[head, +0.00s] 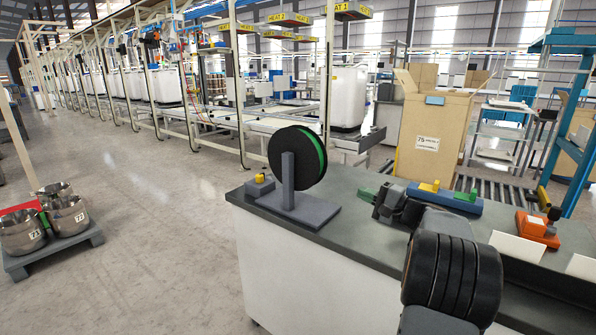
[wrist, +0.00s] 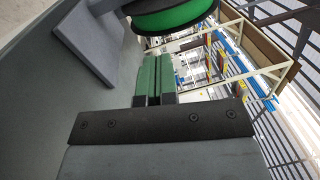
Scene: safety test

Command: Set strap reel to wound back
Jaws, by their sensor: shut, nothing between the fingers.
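The strap reel (head: 296,157) is a black disc with a green band around its rim. It stands upright on a grey post and flat base (head: 305,210) on the counter. In the wrist view the reel's green rim (wrist: 178,18) shows at the top edge, cut off by the frame. My gripper (head: 370,194) is to the right of the reel, low over the counter and apart from it. In the wrist view the green-padded fingers (wrist: 155,66) are together with nothing between them. Any loose strap end or winding mark is not visible.
The dark counter top (head: 346,229) also bears a small grey block with a yellow top (head: 260,184), a blue device with a yellow knob (head: 446,196) and an orange device (head: 538,229). A cardboard box (head: 436,130) stands behind.

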